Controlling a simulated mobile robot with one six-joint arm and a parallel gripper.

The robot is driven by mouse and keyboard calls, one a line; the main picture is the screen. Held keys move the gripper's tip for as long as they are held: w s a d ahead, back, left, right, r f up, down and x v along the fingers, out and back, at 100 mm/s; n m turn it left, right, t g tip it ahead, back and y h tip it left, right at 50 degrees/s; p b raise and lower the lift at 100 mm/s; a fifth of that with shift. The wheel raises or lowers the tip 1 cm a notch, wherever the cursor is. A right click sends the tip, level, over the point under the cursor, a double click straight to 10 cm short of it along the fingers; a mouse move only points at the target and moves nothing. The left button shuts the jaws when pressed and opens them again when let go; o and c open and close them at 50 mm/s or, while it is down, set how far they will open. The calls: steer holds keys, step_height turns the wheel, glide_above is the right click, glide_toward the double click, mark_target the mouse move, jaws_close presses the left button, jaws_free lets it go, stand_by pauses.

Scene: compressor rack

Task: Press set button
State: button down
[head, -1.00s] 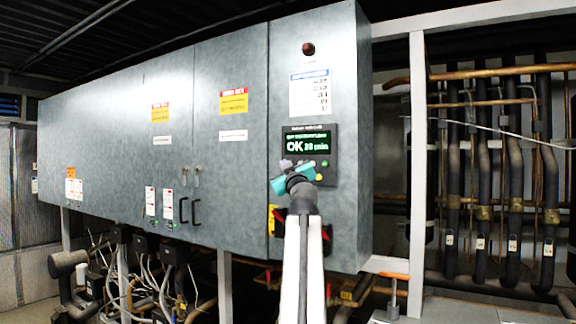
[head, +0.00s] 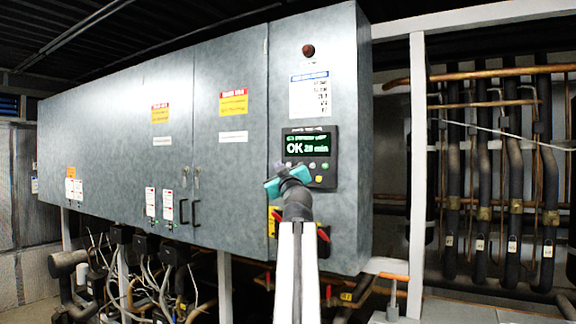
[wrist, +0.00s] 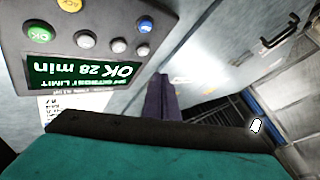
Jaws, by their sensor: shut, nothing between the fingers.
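The control panel (head: 311,146) is a dark box on the grey cabinet, with a green-lit display reading "OK 28 min" and several small buttons below it. In the wrist view the control panel (wrist: 95,60) appears upside down at the upper left, with a green button (wrist: 38,33), grey-white buttons (wrist: 85,39), a blue button (wrist: 145,24) and a yellow button at the top edge. I cannot read which is the set button. My gripper (head: 280,168) is shut and empty, at the panel's lower left. Its fingers (wrist: 158,90) show right of the buttons, apart from them.
A red lamp (head: 308,50) and a white label (head: 310,94) are above the panel. Cabinet doors with black handles (head: 183,211) extend to the left. Upright pipes (head: 485,180) and a white frame post (head: 417,170) stand to the right.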

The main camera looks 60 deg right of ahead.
steer(key=shift+a+p, duration=0.35)
steer(key=shift+a, duration=0.65)
steer(key=shift+w, duration=0.1)
